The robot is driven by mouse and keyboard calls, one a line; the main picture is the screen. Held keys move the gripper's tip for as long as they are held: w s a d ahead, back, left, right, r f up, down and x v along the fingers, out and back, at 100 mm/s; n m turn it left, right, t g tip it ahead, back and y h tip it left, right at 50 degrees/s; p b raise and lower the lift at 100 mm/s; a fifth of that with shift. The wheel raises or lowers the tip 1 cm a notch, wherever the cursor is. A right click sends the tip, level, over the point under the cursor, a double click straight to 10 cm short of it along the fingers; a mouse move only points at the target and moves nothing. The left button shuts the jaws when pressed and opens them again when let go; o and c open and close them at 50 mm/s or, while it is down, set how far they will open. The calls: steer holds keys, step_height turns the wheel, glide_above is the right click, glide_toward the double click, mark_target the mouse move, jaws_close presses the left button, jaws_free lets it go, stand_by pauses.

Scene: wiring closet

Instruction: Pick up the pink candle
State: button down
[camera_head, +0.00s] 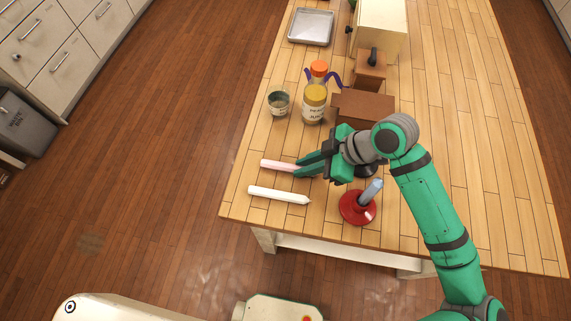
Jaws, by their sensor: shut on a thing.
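The pink candle (276,165) lies on the wooden table (470,190) near its left edge. My gripper (306,168) reaches in from the right, and its green fingers are shut on the right end of the pink candle. The candle's right part is hidden by the fingers. I cannot tell whether the candle still touches the table.
A white candle (279,195) lies just in front. A red holder (356,208) with a blue candle (371,190) stands to the right. A jar (313,104), a small can (278,103) and a brown box (364,107) stand behind. The table's right side is clear.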

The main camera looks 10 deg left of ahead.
steer(key=shift+r, duration=0.75)
stand_by(0.5)
steer(key=shift+r, duration=3.3)
